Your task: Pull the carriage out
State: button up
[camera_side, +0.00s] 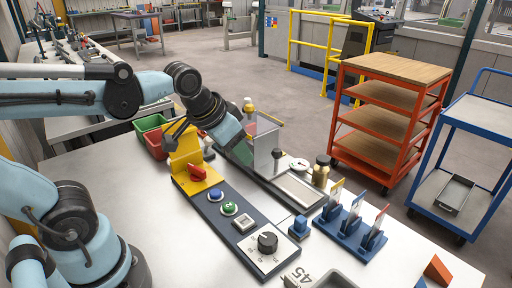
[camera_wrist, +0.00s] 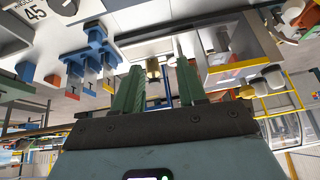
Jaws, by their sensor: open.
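The carriage appears to be the upright grey metal block (camera_side: 267,143) with a dark knob beside it, at the back end of a dark-framed slide track (camera_side: 297,187). A grey box-like housing with a yellow edge, likely the same unit, shows right of my fingers in the wrist view (camera_wrist: 228,72). My gripper (camera_side: 245,158) hangs just left of the block in the side view, tilted down; its fingertips are hard to make out there. In the wrist view my gripper (camera_wrist: 158,75) has two green fingers spread apart with nothing held between them.
A control panel (camera_side: 225,212) with a red switch, buttons and a black dial lies left of the track. A red bin (camera_side: 154,146) is behind. Bare table lies at front left.

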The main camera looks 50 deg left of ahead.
jog(key=w+r+m+g, duration=0.1)
jog(key=w+r+g, duration=0.15)
jog(key=w, duration=0.45)
jog(key=g+y, duration=0.2)
jog(key=g, duration=0.1)
send_near(277, 149)
jog(key=shift+m, duration=0.4)
jog(key=x, duration=1.1)
jog(key=shift+f, duration=0.3)
jog(key=shift+c, duration=0.4)
grip_shut()
